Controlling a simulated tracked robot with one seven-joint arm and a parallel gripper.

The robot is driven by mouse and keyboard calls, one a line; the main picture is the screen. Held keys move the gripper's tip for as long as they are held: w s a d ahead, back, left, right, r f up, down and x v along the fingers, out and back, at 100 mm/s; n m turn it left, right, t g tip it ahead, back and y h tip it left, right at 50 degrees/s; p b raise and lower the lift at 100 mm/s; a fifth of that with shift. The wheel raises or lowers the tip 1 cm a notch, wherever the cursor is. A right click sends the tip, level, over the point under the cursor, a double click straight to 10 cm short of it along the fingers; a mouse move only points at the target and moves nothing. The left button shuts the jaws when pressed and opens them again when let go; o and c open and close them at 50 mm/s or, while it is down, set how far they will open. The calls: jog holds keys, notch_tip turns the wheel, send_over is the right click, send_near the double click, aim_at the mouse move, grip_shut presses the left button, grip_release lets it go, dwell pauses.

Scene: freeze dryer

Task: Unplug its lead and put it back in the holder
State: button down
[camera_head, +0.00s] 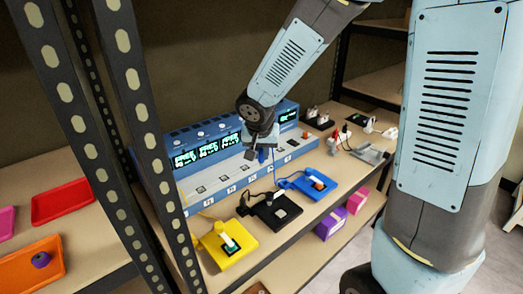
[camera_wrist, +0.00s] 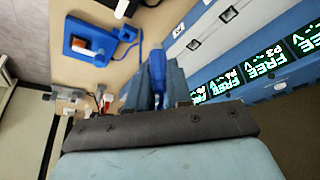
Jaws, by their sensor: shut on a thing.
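My gripper (camera_head: 262,150) is shut on a blue plug (camera_head: 262,156), low over the front of the blue unit (camera_head: 207,185). The plug also shows between the fingers in the wrist view (camera_wrist: 157,68). I cannot tell whether its end is clear of a socket. A blue tray (camera_head: 325,191) with an orange-topped piece lies on the bench to the right of my gripper. The tray shows at upper left in the wrist view (camera_wrist: 75,48), with a blue looped piece (camera_wrist: 126,35), perhaps the holder, beside it. The lead's full run is unclear.
A black tray (camera_head: 262,218) and a yellow tray (camera_head: 215,262) stand along the bench front. The unit's lit displays (camera_head: 208,150) are behind them; readable ones say FREE. Rack posts (camera_head: 135,90) stand at left. Small devices (camera_head: 340,138) crowd the far right.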

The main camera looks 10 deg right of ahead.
notch_tip(320, 180, down, 7)
dwell(0.8)
jog(key=w+d, duration=0.7)
jog(key=d, duration=0.2)
jog(key=shift+d, duration=0.2)
dwell(0.4)
jog(key=shift+f, duration=0.25)
dwell(0.6)
jog(key=shift+f, duration=2.9)
jog(key=shift+s+f, duration=0.1)
jog(key=shift+f, duration=0.5)
dwell(1.0)
